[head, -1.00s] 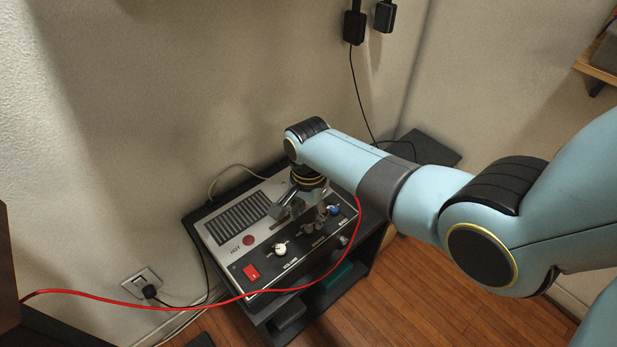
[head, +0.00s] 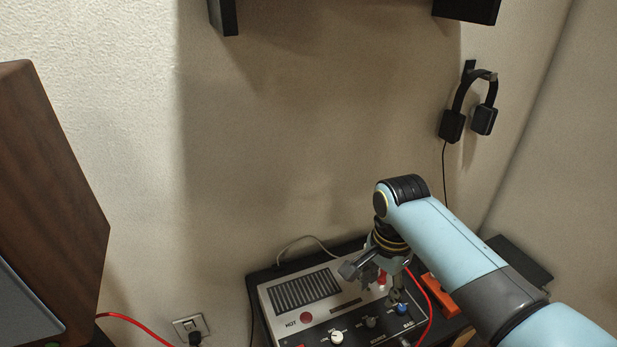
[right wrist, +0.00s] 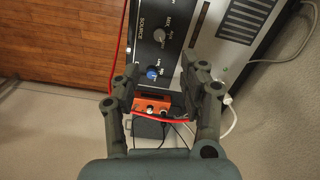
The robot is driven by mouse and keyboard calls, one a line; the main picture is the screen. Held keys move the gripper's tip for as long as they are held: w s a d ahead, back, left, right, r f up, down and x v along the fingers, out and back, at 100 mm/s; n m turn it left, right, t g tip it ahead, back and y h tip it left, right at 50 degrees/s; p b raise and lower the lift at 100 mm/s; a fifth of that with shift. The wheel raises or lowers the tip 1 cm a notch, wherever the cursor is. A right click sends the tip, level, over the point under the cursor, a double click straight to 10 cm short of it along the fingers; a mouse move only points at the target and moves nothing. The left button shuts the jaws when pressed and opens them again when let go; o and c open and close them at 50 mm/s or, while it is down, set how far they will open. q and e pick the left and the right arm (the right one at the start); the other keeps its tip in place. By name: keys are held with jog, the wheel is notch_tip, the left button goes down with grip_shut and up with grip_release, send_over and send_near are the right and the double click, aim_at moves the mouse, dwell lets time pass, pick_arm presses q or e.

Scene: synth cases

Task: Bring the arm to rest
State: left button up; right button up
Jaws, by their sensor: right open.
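My right arm (head: 450,250) comes in from the right in the head view, light blue with dark joints. Its gripper (head: 372,284) hangs over the back right part of a grey and black audio unit (head: 345,312). In the right wrist view the gripper (right wrist: 160,82) has its two fingers apart with nothing held between them. A blue knob (right wrist: 152,73) of the unit shows beyond the fingers there. I cannot tell how high the fingertips are above the panel. My left gripper is not in view.
An orange box (head: 440,296) stands to the right of the unit, and a red cable (head: 424,300) runs beside it. Headphones (head: 484,118) hang on the wall. A wooden cabinet (head: 55,200) stands at the left. The wall area above the unit is clear.

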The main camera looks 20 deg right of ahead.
jog(key=s+d+f+n+b, duration=0.2)
jog(key=s+f+n+b, duration=0.4)
jog(key=s+f, duration=1.3)
jog(key=s+d+f+n+b, duration=0.2)
jog(key=s+f+n+b, duration=0.4)
jog(key=s+f, duration=1.3)
jog(key=s+n, duration=0.1)
jog(key=n, duration=0.1)
jog(key=shift+s+d+f+n+t+h, duration=0.3)
jog(key=shift+s+f+t+h, duration=0.1)
jog(key=shift+c, duration=0.2)
